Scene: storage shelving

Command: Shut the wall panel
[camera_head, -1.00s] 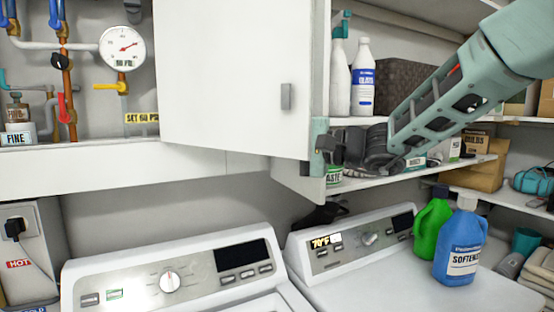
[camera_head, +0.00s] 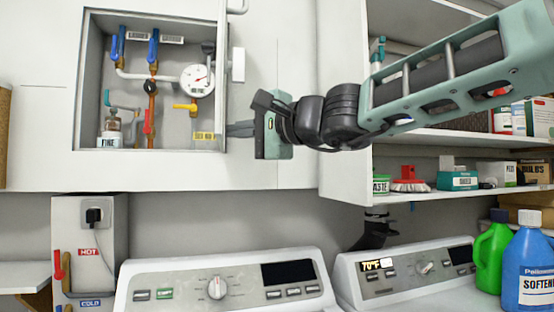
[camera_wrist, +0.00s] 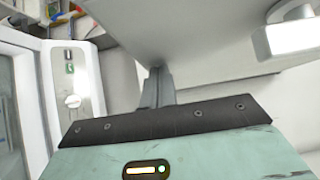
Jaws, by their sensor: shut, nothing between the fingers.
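The wall panel (camera_head: 223,75) is a white door at the right edge of a recessed box (camera_head: 86,80). It stands open, sticking out and seen nearly edge-on in the head view. A pale block-shaped handle (camera_head: 237,65) is on its right side. My gripper (camera_head: 240,129) is shut and empty, with its fingertips at the panel's right side, low down and below the handle. In the wrist view the fingers (camera_wrist: 158,88) reach up to the panel's pale surface (camera_wrist: 195,40), and the handle (camera_wrist: 290,38) shows at upper right. Whether they touch it is unclear.
Pipes, valves and a gauge (camera_head: 196,80) are inside the box. Two white machines (camera_head: 215,285) stand below. Shelves (camera_head: 440,136) with several bottles and boxes are at right, under my arm. A white cabinet side (camera_head: 340,120) stands behind my wrist.

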